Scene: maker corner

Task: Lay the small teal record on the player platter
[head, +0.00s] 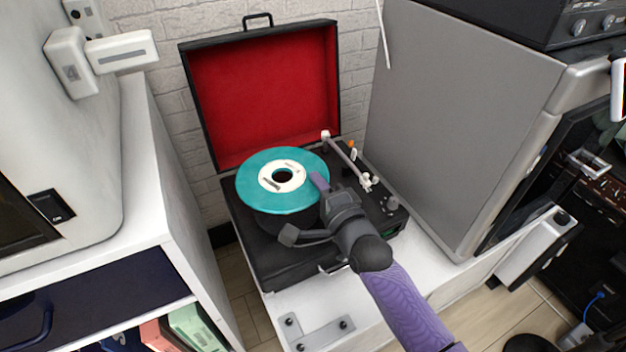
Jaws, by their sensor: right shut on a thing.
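The teal record (258,196) has a white label and a large dark centre hole. It is over the platter (285,232) of the black record player (262,269), whose red-lined lid (262,95) stands open. My right gripper (319,190) is shut on the record's right edge. The record hides most of the platter, and I cannot tell whether it touches it. The tonearm (350,162) lies to the right of the record. My left gripper is not in view.
A large grey cabinet (455,110) stands close on the right of the player. A white shelf unit (140,190) stands on the left. A metal bracket (318,332) lies on the white surface in front. The brick wall is behind the lid.

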